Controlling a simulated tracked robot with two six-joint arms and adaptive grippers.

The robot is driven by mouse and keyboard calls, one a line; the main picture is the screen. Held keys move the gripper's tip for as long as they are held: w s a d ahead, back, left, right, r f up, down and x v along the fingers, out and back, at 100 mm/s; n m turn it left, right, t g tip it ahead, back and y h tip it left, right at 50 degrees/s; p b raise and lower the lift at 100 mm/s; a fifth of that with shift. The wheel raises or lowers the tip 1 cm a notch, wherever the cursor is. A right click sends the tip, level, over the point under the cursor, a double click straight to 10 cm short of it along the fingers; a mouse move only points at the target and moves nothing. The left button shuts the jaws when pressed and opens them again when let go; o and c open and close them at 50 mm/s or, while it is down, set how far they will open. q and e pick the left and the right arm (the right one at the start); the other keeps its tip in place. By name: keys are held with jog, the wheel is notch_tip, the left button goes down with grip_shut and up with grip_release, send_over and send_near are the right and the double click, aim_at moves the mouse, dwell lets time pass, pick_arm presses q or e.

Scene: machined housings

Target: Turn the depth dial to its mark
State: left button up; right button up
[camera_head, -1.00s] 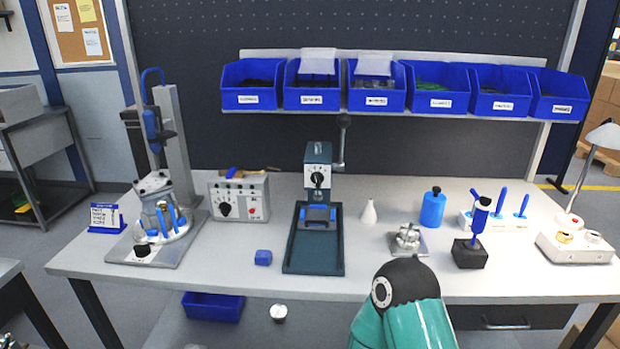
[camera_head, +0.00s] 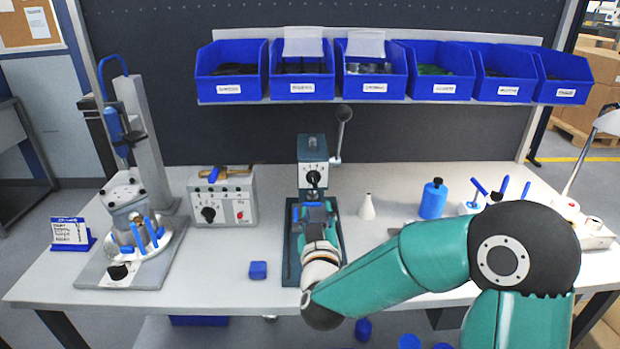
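The bench press (camera_head: 312,150) stands at the middle of the bench. A black dial (camera_head: 313,177) with a light pointer sits on the white scale plate of its head; I take it as the depth dial. Its exact setting is too small to read. My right arm reaches in from the right, and its wrist is over the press base (camera_head: 291,262). My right gripper (camera_head: 314,214) points away from me, just below the dial. Its fingers are small and blend with the blue part of the press, so I cannot tell their opening or any contact. My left gripper is out of view.
A control box (camera_head: 222,198) with another black knob stands left of the press. A blue block (camera_head: 258,270) lies in front. A white cone (camera_head: 367,208) and a blue bottle (camera_head: 433,200) stand to the right. The press lever (camera_head: 341,135) rises beside the head. Blue bins (camera_head: 375,72) hang above.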

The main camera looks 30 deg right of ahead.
aim_at(313, 179)
jog(key=p+x, duration=0.3)
jog(key=x, duration=1)
jog(key=shift+w+f+p, duration=0.1)
jog(key=shift+w+p, duration=0.2)
jog(key=shift+w, duration=0.15)
grip_shut()
